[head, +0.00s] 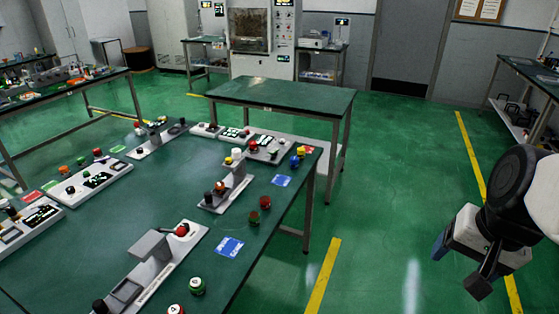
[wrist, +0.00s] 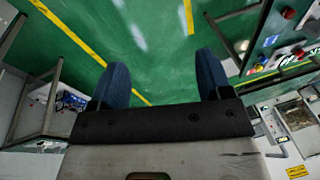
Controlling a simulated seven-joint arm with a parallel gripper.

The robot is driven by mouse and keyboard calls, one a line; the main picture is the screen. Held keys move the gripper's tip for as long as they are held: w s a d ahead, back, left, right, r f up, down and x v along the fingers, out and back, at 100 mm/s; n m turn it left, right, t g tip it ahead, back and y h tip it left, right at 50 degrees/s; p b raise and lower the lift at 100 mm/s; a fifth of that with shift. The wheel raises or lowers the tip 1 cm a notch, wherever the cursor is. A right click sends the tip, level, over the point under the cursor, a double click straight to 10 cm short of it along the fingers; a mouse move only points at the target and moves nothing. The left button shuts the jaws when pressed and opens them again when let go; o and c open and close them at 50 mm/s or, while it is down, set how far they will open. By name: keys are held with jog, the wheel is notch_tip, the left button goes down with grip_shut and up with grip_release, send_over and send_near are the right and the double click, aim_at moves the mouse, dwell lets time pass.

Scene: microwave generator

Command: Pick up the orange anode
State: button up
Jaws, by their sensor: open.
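My gripper (head: 460,266) hangs at the right of the head view, over the green floor and well apart from the workbench. In the wrist view its two blue fingers (wrist: 162,75) are spread wide with only floor between them. A small orange-looking part (head: 64,170) sits on a white tray (head: 93,183) at the left of the near bench. The parts are small in the head view, and I cannot tell for certain which is the orange anode.
The near dark-green bench (head: 110,235) holds several white trays and grey fixtures (head: 150,262). Blue cards (head: 229,247) lie near its right edge. An empty table (head: 285,97) stands behind it. The floor (head: 400,170) between bench and gripper is clear.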

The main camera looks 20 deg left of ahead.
jog(key=w+a+f+m+g+y, duration=0.2)
jog(key=w+a+f+m+y, duration=0.1)
jog(key=w+a, duration=1.05)
jog(key=w+a+f+m+g+y, duration=0.1)
jog(key=w+a+f+m+y, duration=0.25)
jog(key=w+a, duration=1.05)
jog(key=m+g+y, duration=0.1)
jog(key=m+y, duration=0.4)
jog(key=m, duration=0.3)
send_near(224, 186)
jog(key=shift+s+a+f, duration=0.15)
jog(key=shift+s+a, duration=0.05)
jog(key=shift+a, duration=0.6)
jog(key=shift+a+f, duration=0.35)
jog(key=shift+x, duration=1.3)
